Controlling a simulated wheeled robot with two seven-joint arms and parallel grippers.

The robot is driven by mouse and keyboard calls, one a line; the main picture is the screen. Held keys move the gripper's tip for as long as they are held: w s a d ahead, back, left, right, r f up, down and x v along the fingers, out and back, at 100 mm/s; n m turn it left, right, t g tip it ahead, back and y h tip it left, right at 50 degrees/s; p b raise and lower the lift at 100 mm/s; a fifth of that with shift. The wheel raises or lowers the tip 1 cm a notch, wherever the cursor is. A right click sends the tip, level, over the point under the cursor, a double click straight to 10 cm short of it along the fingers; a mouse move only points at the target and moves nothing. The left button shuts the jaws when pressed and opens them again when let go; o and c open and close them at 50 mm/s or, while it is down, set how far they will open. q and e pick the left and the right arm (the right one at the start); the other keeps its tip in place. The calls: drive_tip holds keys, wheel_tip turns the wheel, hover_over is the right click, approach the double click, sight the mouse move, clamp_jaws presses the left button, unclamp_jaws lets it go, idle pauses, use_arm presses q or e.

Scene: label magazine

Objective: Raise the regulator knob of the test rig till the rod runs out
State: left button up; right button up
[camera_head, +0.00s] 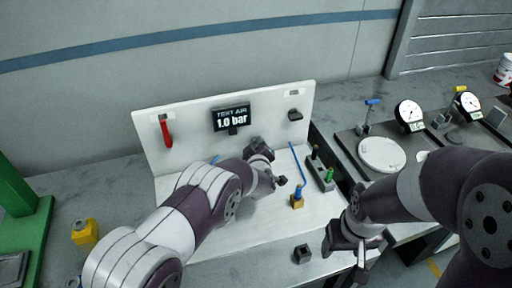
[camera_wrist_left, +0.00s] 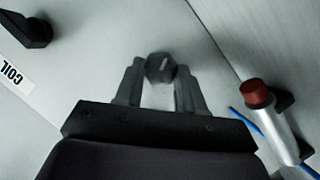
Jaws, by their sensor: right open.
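The test rig is a white panel and base (camera_head: 185,105) with a display (camera_head: 232,117) reading "TEST AIR 1.0 bar". In the left wrist view a dark faceted knob (camera_wrist_left: 160,68) sits between the fingertips of my left gripper (camera_wrist_left: 160,84), which look closed against its two sides. In the head view my left gripper (camera_head: 268,163) is in front of the panel and the knob is hidden. A silver cylinder (camera_wrist_left: 282,135) with a red end (camera_wrist_left: 255,93) lies to the right in the left wrist view; no extended rod shows. My right gripper (camera_head: 347,252) is open and empty near the rig's front right.
A red handle (camera_head: 165,131) hangs on the panel's left. A blue-and-brass fitting (camera_head: 297,198), a small block with a green peg (camera_head: 328,178) and a black square socket (camera_head: 302,253) stand on the base and bench. Gauges (camera_head: 409,115) stand at right; a green frame (camera_head: 20,225) at left.

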use_arm(q)
drive_tip(key=shift+r+p, duration=0.25)
drive_tip(key=shift+p, duration=0.15)
drive_tip(key=shift+d+r+m+y+p, duration=0.1)
drive_tip(key=shift+m+y+p, duration=0.2)
drive_tip(key=shift+m+p, duration=0.3)
drive_tip(key=shift+m+g+y+p, duration=0.3)
drive_tip(key=shift+m+g+p, duration=0.1)
drive_tip(key=shift+m+g, duration=0.1)
drive_tip(key=shift+w+f, duration=0.1)
drive_tip(key=shift+f, duration=0.15)
drive_tip(key=o, duration=1.1)
drive_tip(key=shift+c, duration=0.2)
drive_tip(key=b+v, duration=0.1)
drive_tip(key=v, duration=1.2)
drive_tip(key=shift+b, duration=0.3)
